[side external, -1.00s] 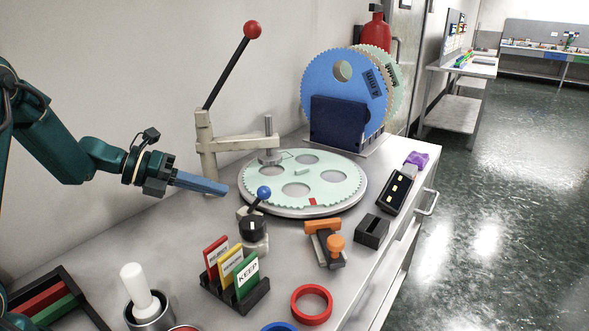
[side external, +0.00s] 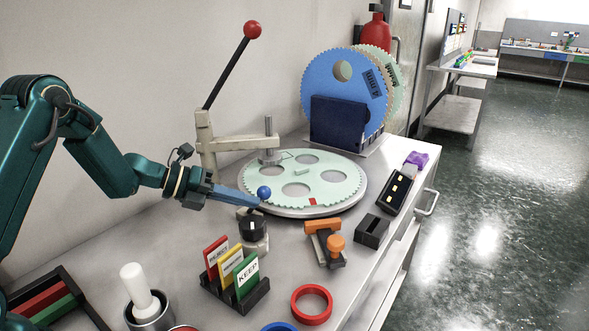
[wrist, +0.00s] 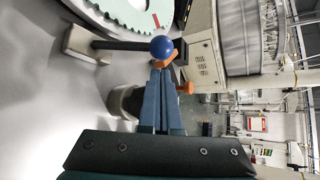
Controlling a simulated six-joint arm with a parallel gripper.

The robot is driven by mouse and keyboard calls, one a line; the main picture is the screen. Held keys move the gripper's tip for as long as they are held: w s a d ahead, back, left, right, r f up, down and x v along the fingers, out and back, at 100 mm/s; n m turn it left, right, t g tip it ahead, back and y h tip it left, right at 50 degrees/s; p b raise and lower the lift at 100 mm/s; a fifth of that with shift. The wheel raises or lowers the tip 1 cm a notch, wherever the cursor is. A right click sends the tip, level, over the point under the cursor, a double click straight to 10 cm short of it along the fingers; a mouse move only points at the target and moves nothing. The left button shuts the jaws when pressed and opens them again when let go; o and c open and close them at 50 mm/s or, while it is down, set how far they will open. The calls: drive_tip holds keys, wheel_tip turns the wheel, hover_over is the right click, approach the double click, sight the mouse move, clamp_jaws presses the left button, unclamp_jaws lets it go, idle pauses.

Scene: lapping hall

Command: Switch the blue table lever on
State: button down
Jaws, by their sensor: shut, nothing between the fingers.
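The blue table lever has a blue ball knob (side external: 264,192) on a short dark rod. It stands at the front edge of the round lapping table (side external: 333,208), behind a black dial (side external: 252,226). My gripper (side external: 258,203) is shut and empty, and its blue fingers reach to just left of the knob. In the wrist view the blue knob (wrist: 162,47) shows at the fingertips of my gripper (wrist: 160,70), with the dark rod (wrist: 120,45) running left to a pale base. I cannot tell whether the fingers touch the lever. The fingers hide most of the rod in the side view.
A post with a red-knobbed lever (side external: 252,30) stands behind the fingers. A card rack (side external: 238,292), a red ring (side external: 311,304), an orange-handled tool (side external: 325,240) and a black block (side external: 371,231) stand in front and to the right.

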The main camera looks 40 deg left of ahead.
drive_tip(key=shift+x, duration=1.3)
drive_tip(key=shift+a+r+n+t+h, duration=0.3)
drive_tip(key=shift+a+r+h, duration=0.05)
drive_tip(key=shift+a+h, duration=0.25)
drive_tip(key=shift+a+r+n+t+h, duration=0.15)
drive_tip(key=shift+a+r+n+h, duration=0.05)
drive_tip(key=shift+a+n+h, duration=0.2)
drive_tip(key=shift+a+r+n+t+h, duration=0.2)
drive_tip(key=shift+a+n+h, duration=0.1)
drive_tip(key=shift+a+h, duration=0.15)
drive_tip(key=shift+a+f+n+t+h, duration=0.1)
drive_tip(key=shift+a+n+t+h, duration=0.3)
drive_tip(key=shift+a, duration=0.85)
drive_tip(key=shift+a+f+n+t+h, duration=0.2)
drive_tip(key=shift+a+n+h, duration=0.4)
drive_tip(key=shift+a, duration=0.7)
drive_tip(key=shift+a+f+n+t+h, duration=0.1)
drive_tip(key=shift+a+n+t+h, duration=0.35)
drive_tip(key=shift+a, duration=0.8)
drive_tip(key=shift+r, duration=0.1)
